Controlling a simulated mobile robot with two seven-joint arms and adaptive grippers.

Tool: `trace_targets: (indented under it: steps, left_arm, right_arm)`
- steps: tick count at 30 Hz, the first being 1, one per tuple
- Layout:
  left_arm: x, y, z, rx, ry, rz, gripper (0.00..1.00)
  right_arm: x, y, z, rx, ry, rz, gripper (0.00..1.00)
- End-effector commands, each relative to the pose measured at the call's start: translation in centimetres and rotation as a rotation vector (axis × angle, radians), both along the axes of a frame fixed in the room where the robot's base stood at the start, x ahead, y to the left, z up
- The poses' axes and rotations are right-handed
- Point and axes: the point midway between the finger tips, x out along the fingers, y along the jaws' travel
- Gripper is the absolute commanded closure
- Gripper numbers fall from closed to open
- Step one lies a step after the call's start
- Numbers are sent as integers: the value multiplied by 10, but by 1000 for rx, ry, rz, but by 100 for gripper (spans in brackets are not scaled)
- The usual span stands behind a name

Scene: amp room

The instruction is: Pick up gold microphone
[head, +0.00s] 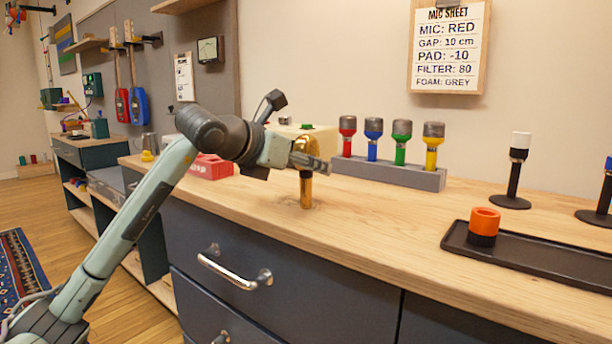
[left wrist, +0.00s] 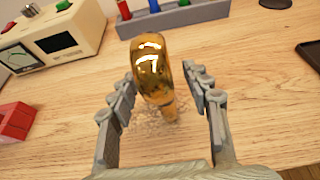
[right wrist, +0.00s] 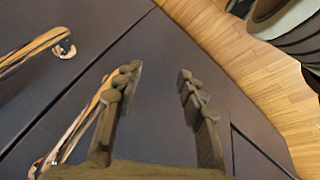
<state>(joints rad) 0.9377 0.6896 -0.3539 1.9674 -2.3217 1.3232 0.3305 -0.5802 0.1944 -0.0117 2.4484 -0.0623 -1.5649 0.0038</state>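The gold microphone (head: 306,188) stands upright on the wooden counter near its front edge; its head is partly hidden by my left gripper in the head view. In the left wrist view the shiny gold microphone (left wrist: 152,72) is between the two fingers of my left gripper (left wrist: 160,105). The fingers are spread, with a gap on each side of the microphone. My left gripper (head: 312,162) is at the height of the microphone's head. My right gripper (right wrist: 160,85) is open and empty in front of the dark drawers, and is not in the head view.
A grey rack (head: 392,172) holds red, blue, green and yellow microphones behind. A cream device (left wrist: 50,38) and a red box (head: 212,166) are beside the left gripper. A black tray (head: 550,262) with an orange-topped piece (head: 484,224) lies right. The counter between is clear.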

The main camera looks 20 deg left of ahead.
Motion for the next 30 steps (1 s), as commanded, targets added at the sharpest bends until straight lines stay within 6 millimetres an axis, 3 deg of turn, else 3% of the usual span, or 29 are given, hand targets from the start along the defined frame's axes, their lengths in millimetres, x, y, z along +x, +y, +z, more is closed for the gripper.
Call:
trace_targets:
  steps: [1,11,23,30]
  left_arm:
    - [0,0,0,0,0,0,60]
    - [0,0,0,0,1,0,100]
    - [0,0,3,-1,-3,0,100]
    - [0,0,28,-1,-6,0,100]
  right_arm:
    - [0,0,0,0,0,0,60]
    - [0,0,0,0,0,0,60]
    - [0,0,0,0,-1,0,60]
    - [1,0,1,1,-3,1,60]
